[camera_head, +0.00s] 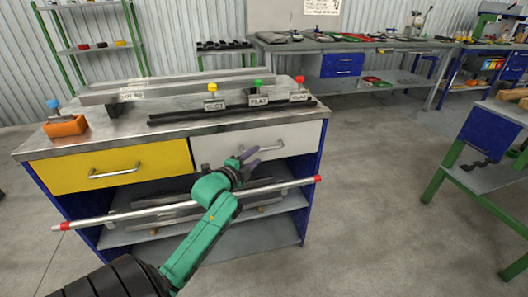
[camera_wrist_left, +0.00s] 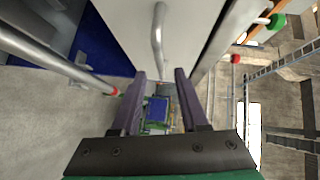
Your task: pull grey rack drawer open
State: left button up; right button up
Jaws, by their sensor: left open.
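The grey rack drawer (camera_head: 302,138) is the right-hand drawer under the steel tabletop, and its front looks flush with the cabinet. Its pale front also fills the upper middle of the left wrist view (camera_wrist_left: 122,28). Its metal bar handle (camera_head: 270,149) shows ahead of the fingers in the left wrist view (camera_wrist_left: 158,38). My left gripper (camera_head: 250,155) is open and empty, with its dark fingers pointing at the handle from just in front. The handle appears short of the fingers' grip, and I see no contact. My right gripper is out of view.
A yellow drawer (camera_head: 120,168) is to the left. A long red-tipped rod (camera_head: 110,218) spans the front of the lower shelf and passes by my left arm.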

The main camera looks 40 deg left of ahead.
aim_at(264, 150)
pick_arm(q)
jog(key=x, duration=0.6)
jog(key=shift+w, duration=0.15)
grip_shut()
dwell(1.1)
